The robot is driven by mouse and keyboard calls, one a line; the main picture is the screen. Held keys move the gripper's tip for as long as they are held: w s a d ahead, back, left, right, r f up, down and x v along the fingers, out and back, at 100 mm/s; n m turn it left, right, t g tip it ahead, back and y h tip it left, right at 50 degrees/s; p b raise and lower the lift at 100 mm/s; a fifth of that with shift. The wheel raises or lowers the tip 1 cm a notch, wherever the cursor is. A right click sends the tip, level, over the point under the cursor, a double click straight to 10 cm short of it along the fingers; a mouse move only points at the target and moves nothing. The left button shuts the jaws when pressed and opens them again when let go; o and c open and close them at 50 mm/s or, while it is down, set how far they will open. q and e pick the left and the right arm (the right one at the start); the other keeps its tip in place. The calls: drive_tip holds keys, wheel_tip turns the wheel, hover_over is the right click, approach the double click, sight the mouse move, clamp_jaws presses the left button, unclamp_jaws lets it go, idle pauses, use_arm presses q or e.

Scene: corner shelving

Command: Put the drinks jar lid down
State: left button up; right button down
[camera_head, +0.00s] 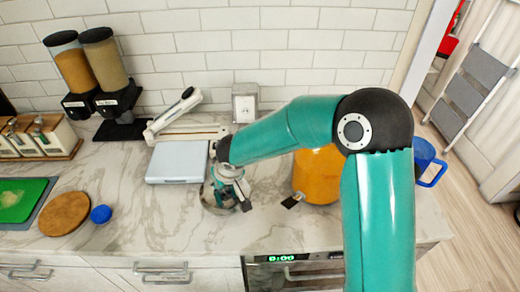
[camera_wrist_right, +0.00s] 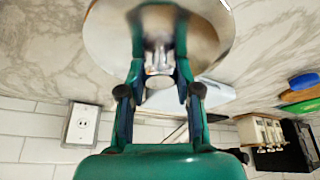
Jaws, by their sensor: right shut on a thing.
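The drinks jar lid (camera_head: 212,199) is a shiny metal disc. In the right wrist view the lid (camera_wrist_right: 205,35) fills the top middle, its knob between my right gripper's fingers (camera_wrist_right: 157,82). In the head view my right gripper (camera_head: 236,192) is over the marble counter, left of the jar, and partly covers the lid. I cannot tell whether the lid touches the counter. The drinks jar (camera_head: 318,178) holds an orange drink and has a dark tap at its front left; my right arm hides its top. My left gripper is not in view.
A pale flat scale (camera_head: 180,163) lies close behind and left of the lid. A blue cap (camera_head: 101,214) and a round wooden board (camera_head: 64,214) lie further left. The counter (camera_head: 160,225) is clear left of the lid.

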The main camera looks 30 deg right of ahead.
drive_tip(key=w+d+r+m+h, duration=0.1)
drive_tip(key=w+d+r+m, duration=0.1)
drive_tip(key=w+d+r, duration=0.3)
drive_tip(key=w+d+r+m, duration=0.1)
drive_tip(key=w+d+r, duration=0.2)
drive_tip(key=w+d, duration=0.45)
drive_tip(key=w+d+r+m+h, duration=0.1)
drive_tip(key=d+r+m, duration=0.2)
drive_tip(key=d+r, duration=0.55)
drive_tip(key=shift+w+d+f+b, duration=0.15)
drive_tip(key=shift+f+b, duration=1.55)
drive_tip(key=shift+f, duration=3.25)
drive_tip(key=shift+s+d+f+b, duration=0.2)
drive_tip(key=shift+f+b, duration=1.45)
drive_tip(key=shift+f, duration=3.3)
